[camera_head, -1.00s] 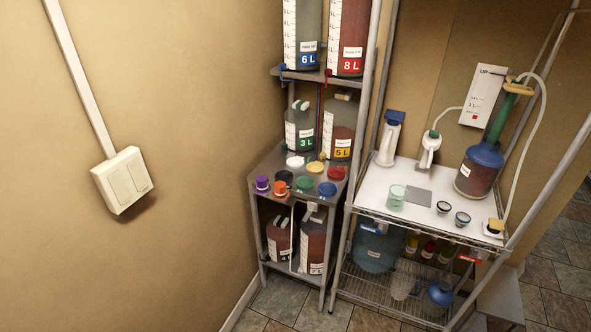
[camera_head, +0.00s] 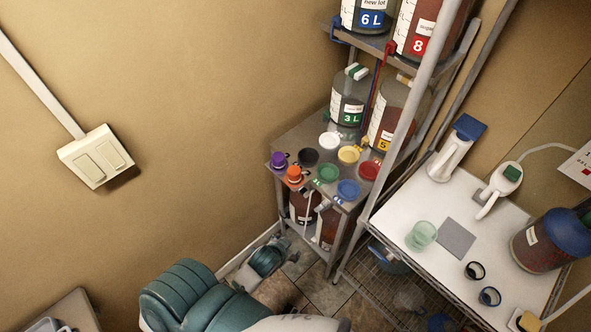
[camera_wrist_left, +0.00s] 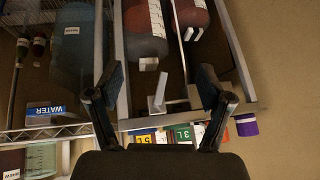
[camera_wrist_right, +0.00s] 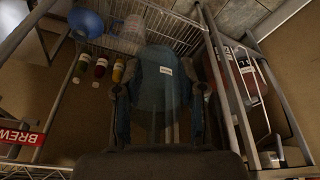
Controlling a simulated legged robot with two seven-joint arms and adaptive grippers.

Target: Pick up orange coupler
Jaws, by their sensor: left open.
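The orange coupler (camera_head: 294,174) stands on the small metal shelf's top, at its front left edge, right beside the purple coupler (camera_head: 278,160). In the left wrist view, the purple coupler (camera_wrist_left: 246,125) shows at the right, past the right finger; the orange coupler is mostly hidden there, if in view. My left gripper (camera_wrist_left: 160,78) is open and empty, facing the shelf front. In the head view my teal and white arm comes in at the bottom, below the shelf top. My right gripper (camera_wrist_right: 162,92) is open, with a blue jug (camera_wrist_right: 163,75) beyond its fingers.
Black, white, yellow, green, blue and red lids crowd the shelf top (camera_head: 300,138). Bottles stand behind them and on the lower level. A wire rack with a white top (camera_head: 400,212) is to the right, behind a metal post.

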